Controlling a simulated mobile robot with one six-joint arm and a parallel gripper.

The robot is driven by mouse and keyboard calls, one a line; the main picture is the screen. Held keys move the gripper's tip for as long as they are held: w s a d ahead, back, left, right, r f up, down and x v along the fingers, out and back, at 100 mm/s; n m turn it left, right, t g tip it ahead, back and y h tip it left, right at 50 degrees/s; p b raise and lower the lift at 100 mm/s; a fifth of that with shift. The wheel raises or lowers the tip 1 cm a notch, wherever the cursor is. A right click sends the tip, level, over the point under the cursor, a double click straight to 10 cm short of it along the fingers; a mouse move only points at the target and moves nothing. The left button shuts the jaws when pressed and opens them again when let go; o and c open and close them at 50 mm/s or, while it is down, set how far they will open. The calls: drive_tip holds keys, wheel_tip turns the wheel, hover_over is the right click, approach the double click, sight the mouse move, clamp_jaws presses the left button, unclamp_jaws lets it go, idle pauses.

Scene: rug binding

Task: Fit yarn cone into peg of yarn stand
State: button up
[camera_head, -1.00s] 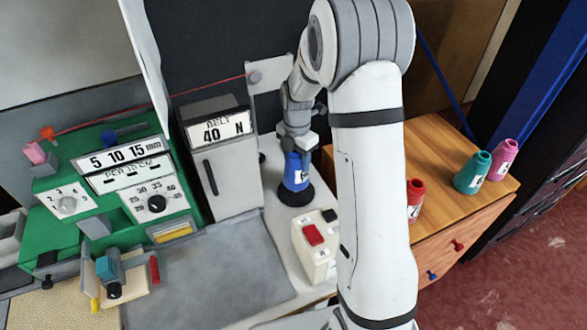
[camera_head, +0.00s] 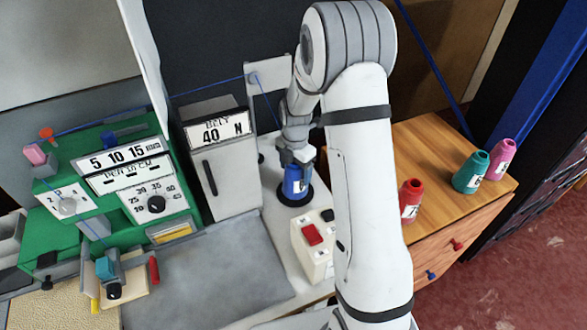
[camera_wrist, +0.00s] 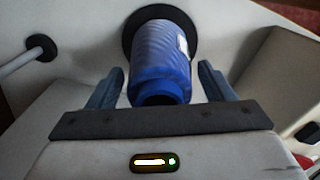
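The blue yarn cone (camera_head: 296,181) stands upright on the round black base (camera_head: 293,202) of the yarn stand, beside the grey cabinet. The peg under it is hidden by the cone. My gripper (camera_head: 297,160) is just above the cone's narrow top. In the wrist view the blue cone (camera_wrist: 160,62) lies between the two blue-grey fingers of my gripper (camera_wrist: 160,88), with a gap on each side, so it is open. The black base (camera_wrist: 185,22) shows behind the cone's wide end.
Red (camera_head: 411,198), teal (camera_head: 470,173) and pink (camera_head: 501,160) cones stand on the wooden cabinet (camera_head: 430,150) at right. A switch box with a red button (camera_head: 312,234) stands close in front of the stand. A bare grey rod (camera_wrist: 18,60) shows in the wrist view.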

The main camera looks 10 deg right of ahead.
wheel_tip(320, 180, up, 11)
drive_tip(key=s+r+m+t, duration=0.1)
drive_tip(key=s+r+m, duration=0.3)
drive_tip(key=s+m, duration=0.8)
drive_tip(key=s+r+m+t, duration=0.1)
drive_tip(key=s+r+m, duration=0.4)
drive_tip(key=s+m, duration=0.7)
drive_tip(key=shift+s+a+r+m+t, duration=0.15)
drive_tip(key=shift+s+r+m+t, duration=0.2)
drive_tip(key=shift+s, duration=0.6)
idle(0.5)
